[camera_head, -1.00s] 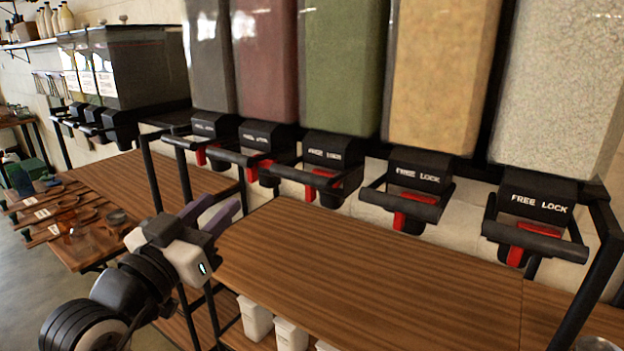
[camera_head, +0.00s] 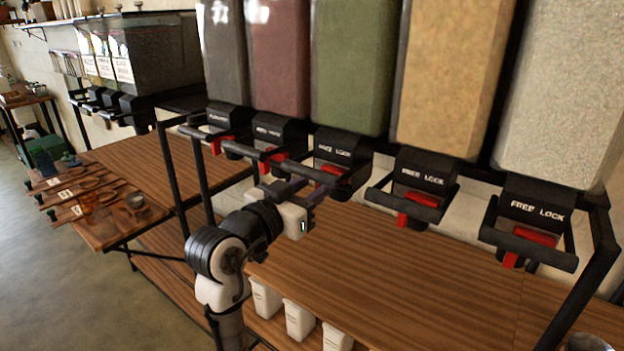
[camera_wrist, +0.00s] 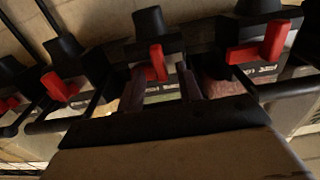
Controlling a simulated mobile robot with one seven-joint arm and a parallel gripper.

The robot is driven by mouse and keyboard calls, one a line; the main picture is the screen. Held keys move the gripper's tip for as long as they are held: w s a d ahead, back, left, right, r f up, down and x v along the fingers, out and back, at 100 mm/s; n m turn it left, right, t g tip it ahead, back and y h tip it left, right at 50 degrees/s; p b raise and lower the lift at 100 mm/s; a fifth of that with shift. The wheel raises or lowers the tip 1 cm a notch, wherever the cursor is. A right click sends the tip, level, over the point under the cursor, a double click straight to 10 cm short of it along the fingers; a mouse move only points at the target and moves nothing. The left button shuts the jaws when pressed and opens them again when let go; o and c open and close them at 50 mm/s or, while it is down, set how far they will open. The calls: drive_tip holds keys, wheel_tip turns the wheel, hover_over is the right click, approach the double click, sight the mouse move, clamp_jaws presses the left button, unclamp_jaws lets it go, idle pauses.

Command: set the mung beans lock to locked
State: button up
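The green-filled dispenser (camera_head: 350,65), which looks like the mung beans one, hangs in the middle of the row. Its black "FREE LOCK" housing (camera_head: 335,147) has a red lock lever (camera_head: 329,176) below, partly hidden behind a black bar. My gripper (camera_head: 307,190) is just below and left of this lever. In the wrist view, my gripper (camera_wrist: 163,84) is open, with its two purple-grey fingers on either side of the central red lever (camera_wrist: 157,63). No grip on it shows, and I cannot tell whether a finger touches it.
Neighbouring dispensers, dark red (camera_head: 290,60) and tan (camera_head: 450,75), have similar red levers and protruding black bars close by.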

drive_tip(key=shift+w+d, duration=0.3)
drive_tip(key=shift+w, duration=0.2)
clamp_jaws()
